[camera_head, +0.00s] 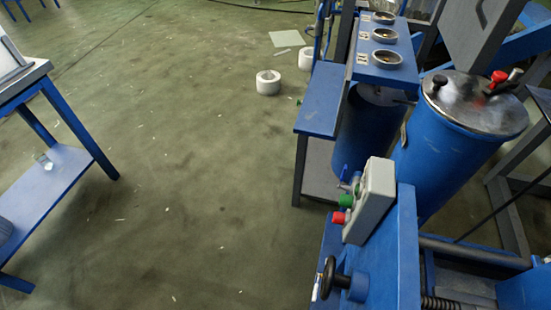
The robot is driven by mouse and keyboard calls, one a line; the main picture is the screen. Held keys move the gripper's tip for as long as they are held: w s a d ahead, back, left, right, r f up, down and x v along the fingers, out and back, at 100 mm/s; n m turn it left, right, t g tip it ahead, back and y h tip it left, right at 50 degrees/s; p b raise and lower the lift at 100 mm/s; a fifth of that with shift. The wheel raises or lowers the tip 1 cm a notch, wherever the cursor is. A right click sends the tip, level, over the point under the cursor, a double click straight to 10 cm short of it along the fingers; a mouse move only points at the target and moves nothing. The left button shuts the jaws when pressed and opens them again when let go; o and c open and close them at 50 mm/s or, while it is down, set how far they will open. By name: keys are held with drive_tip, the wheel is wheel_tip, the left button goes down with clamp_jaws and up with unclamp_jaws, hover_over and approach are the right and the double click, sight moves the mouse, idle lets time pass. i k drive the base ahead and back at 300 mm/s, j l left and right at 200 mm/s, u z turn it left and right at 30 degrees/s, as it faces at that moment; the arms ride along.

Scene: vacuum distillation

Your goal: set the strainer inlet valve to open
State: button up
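I cannot tell for certain which fitting is the strainer inlet valve. A small blue lever handle (345,172) shows behind the grey control box (372,202), right of centre. A black handwheel (327,278) is on the blue machine frame (398,255) at the bottom. A blue tank (442,155) with a shiny metal lid (475,100) stands at the right; the lid carries a red knob (498,77) and a black knob (439,82). No label naming a strainer is readable, and no valve's setting can be read. My gripper is not in view.
The control box has a green button (346,201) and a red button (339,217). A blue panel (372,72) with round gauges (386,58) stands behind. White rolls (268,82) lie on the floor. A blue table (55,180) is at left. The floor between (190,200) is clear.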

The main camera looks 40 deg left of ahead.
sight(346, 167)
drive_tip(key=u, duration=0.7)
drive_tip(key=i+j+z, duration=0.15)
drive_tip(key=j, duration=0.5)
drive_tip(key=i+j+z, duration=0.15)
drive_tip(key=j, duration=0.45)
drive_tip(key=j+z, duration=0.15)
drive_tip(key=j, duration=0.5)
drive_tip(key=i+j+z, duration=0.3)
drive_tip(key=i+j, duration=0.15)
drive_tip(key=j, duration=0.15)
drive_tip(key=i+j+z, duration=0.15)
drive_tip(key=j, duration=0.2)
drive_tip(key=i+j+z, duration=0.15)
drive_tip(key=j, duration=0.2)
drive_tip(key=i+j+z, duration=0.1)
drive_tip(key=i+j, duration=0.15)
drive_tip(key=i, duration=0.25)
